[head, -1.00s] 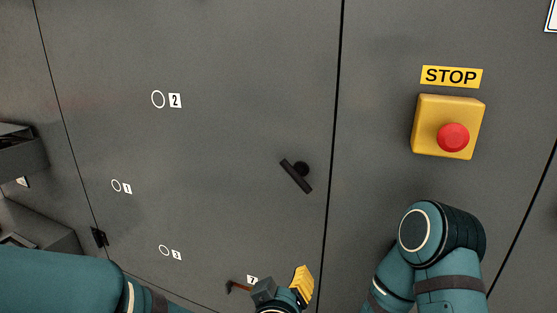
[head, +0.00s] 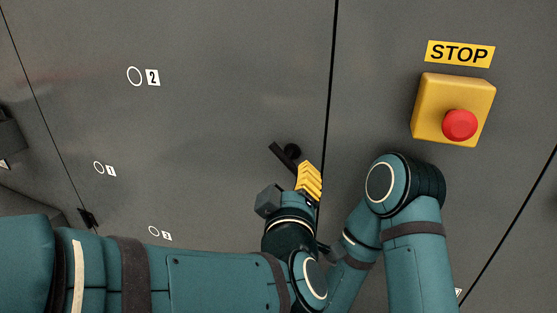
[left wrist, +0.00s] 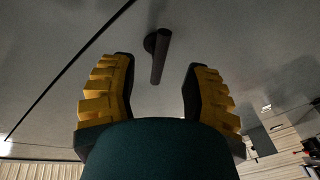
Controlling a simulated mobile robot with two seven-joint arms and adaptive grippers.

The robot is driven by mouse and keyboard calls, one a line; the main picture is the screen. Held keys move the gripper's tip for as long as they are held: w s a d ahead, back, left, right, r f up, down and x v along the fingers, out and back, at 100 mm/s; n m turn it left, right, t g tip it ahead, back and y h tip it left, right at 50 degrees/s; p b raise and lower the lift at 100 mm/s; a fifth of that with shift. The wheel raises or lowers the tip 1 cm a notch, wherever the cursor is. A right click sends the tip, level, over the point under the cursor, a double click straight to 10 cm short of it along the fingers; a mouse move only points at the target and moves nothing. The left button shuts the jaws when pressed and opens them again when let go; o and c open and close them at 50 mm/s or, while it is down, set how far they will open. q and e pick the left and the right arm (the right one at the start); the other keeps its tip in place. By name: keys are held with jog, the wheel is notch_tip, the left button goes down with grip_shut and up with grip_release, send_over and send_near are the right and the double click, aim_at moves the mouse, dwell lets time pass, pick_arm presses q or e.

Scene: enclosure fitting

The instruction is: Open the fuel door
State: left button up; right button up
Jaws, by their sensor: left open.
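The grey door panel (head: 215,120) fills the left and middle of the head view, and its right edge is a dark seam. Its black bar handle (head: 279,156) sits tilted on a round pivot near that seam. My left gripper (head: 288,190) is open just below the handle, partly overlapping its lower end. In the left wrist view the handle (left wrist: 160,55) points down between the tips of my open left gripper (left wrist: 160,75), with a gap on each side. I cannot tell whether it is within finger depth.
A yellow box with a red stop button (head: 459,125) is on the grey panel right of the seam, under a STOP label (head: 460,54). My right arm is bent below it. A black hinge (head: 88,217) is at the door's left edge.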

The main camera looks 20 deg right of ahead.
aim_at(292, 169)
pick_arm(q)
jog(key=x, duration=0.5)
jog(key=shift+w+d, duration=0.1)
jog(key=shift+w, duration=0.2)
jog(key=shift+o, duration=0.2)
